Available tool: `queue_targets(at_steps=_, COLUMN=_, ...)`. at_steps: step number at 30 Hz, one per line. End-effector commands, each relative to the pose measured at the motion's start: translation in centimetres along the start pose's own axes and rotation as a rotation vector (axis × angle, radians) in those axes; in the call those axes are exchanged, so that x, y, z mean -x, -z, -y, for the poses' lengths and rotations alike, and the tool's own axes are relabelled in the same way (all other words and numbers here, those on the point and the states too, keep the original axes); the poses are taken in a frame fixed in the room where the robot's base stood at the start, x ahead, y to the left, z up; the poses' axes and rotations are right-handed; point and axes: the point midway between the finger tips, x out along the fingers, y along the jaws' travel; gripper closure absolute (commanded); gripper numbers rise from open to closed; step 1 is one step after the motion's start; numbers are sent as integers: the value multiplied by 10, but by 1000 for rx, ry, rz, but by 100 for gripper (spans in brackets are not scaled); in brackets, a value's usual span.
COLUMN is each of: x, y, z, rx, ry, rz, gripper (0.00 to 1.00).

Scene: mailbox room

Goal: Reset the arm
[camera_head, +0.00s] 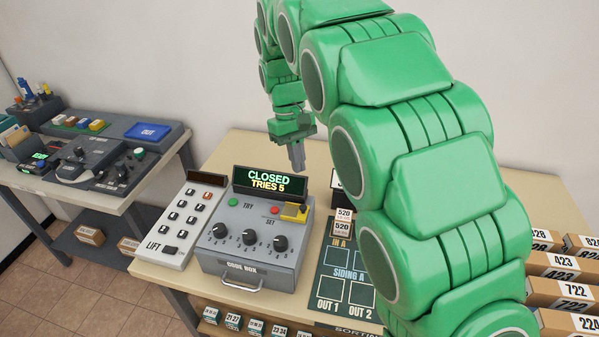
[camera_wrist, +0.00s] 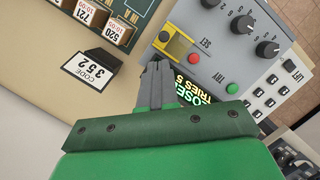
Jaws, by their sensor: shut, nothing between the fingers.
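My green arm arches from the lower right over the table in the head view. My gripper (camera_head: 297,160) points down with its grey fingers together, in the air above and behind the right part of the code box. It also shows in the wrist view (camera_wrist: 156,68), shut and empty. The code box (camera_head: 246,258) is grey with three black knobs, a TRY button, a SET button and a yellow part at its right. Its display (camera_head: 269,182) reads CLOSED, TRIES 5. The fingertips appear apart from the box.
A LIFT keypad (camera_head: 180,220) stands left of the code box. A sorting board (camera_head: 343,287) with tagged parcels lies to the right, partly behind my arm. A code card reading 352 (camera_wrist: 88,68) stands on the table. Labelled boxes (camera_head: 570,290) fill the right. Another desk (camera_head: 85,170) stands left.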

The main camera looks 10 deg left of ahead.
Motion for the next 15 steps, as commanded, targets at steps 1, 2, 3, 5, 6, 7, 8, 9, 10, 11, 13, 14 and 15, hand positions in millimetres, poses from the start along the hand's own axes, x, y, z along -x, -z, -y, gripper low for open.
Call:
queue_targets(at_steps=1, x=3, y=0, z=0, rx=0, ry=0, rz=-2, gripper=100)
queue_targets(at_steps=2, x=5, y=0, z=0, rx=0, ry=0, rz=-1, gripper=100)
queue_targets(at_steps=3, x=7, y=0, z=0, rx=0, ry=0, rz=-2, gripper=100)
queue_targets(at_steps=5, x=9, y=0, z=0, rx=0, ry=-1, rz=-2, gripper=100)
queue_targets(at_steps=6, x=10, y=0, z=0, rx=0, ry=-1, rz=-2, gripper=100)
queue_targets(at_steps=7, x=10, y=0, z=0, rx=0, ry=0, rz=-2, gripper=100)
queue_targets(at_steps=8, x=10, y=0, z=0, rx=0, ry=0, rz=-2, gripper=100)
queue_targets(at_steps=9, x=11, y=0, z=-1, rx=-1, ry=0, rz=-2, gripper=100)
queue_targets(at_steps=10, x=11, y=-2, z=-1, rx=-3, ry=0, rz=-2, gripper=100)
queue_targets(at_steps=11, x=11, y=-3, z=-2, rx=-7, ry=1, rz=-2, gripper=100)
queue_targets(at_steps=13, x=12, y=-10, z=-6, rx=-20, ry=3, rz=-5, gripper=100)
queue_targets(at_steps=14, x=13, y=-15, z=-9, rx=-29, ry=4, rz=-6, gripper=100)
queue_targets(at_steps=15, x=14, y=-22, z=-12, rx=-42, ry=6, rz=-9, gripper=100)
